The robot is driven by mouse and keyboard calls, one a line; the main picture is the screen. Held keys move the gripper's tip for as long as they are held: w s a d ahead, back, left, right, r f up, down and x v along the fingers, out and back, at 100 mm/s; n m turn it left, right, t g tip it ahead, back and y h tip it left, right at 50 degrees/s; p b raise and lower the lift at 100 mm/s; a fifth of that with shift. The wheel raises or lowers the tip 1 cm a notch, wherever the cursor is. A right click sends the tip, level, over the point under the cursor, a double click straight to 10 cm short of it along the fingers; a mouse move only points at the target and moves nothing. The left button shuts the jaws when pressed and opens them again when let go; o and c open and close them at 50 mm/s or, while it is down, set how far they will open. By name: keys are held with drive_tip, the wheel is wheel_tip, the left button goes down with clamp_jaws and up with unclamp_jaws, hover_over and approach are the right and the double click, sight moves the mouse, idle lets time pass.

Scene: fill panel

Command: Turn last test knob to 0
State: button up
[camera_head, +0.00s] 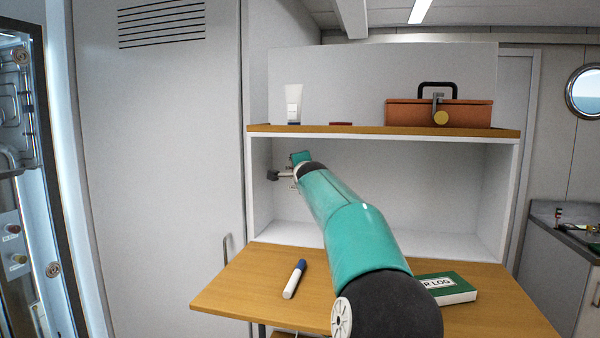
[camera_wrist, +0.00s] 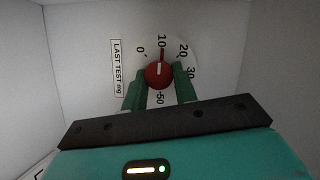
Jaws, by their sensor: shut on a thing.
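The red last test knob (camera_wrist: 158,73) is on a white dial on the cubby's side wall, in the wrist view. The 0 mark (camera_wrist: 140,50) is to the upper left of the knob, and 20, 30 and 50 follow around the right side and bottom. A "LAST TEST mg" label (camera_wrist: 117,68) is at the left. My gripper (camera_wrist: 160,82) is shut on the knob, one green finger on each side. In the head view my gripper (camera_head: 284,174) is at the cubby's left wall, and the knob is hard to make out.
A wooden desk (camera_head: 245,290) below holds a blue-capped marker (camera_head: 294,279) and a green log book (camera_head: 450,290). The shelf (camera_head: 350,130) above holds a white tube (camera_head: 293,105), a small red item and an orange toolbox (camera_head: 400,113). The cubby's interior is otherwise clear.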

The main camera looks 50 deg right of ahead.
drive_tip(key=shift+w+a+r+n+g, duration=0.15)
drive_tip(key=shift+n+g, duration=0.9)
drive_tip(key=shift+n, duration=0.8)
drive_tip(key=shift+w+a+r+n+g, duration=0.15)
drive_tip(key=shift+n+g, duration=0.9)
drive_tip(key=shift+n, duration=0.8)
drive_tip(key=shift+d, duration=0.1)
drive_tip(key=o, duration=1)
drive_tip(key=shift+s, duration=0.1)
drive_tip(key=v, duration=1.3)
drive_tip(key=shift+s+r, duration=0.25)
drive_tip(key=shift+r, duration=0.05)
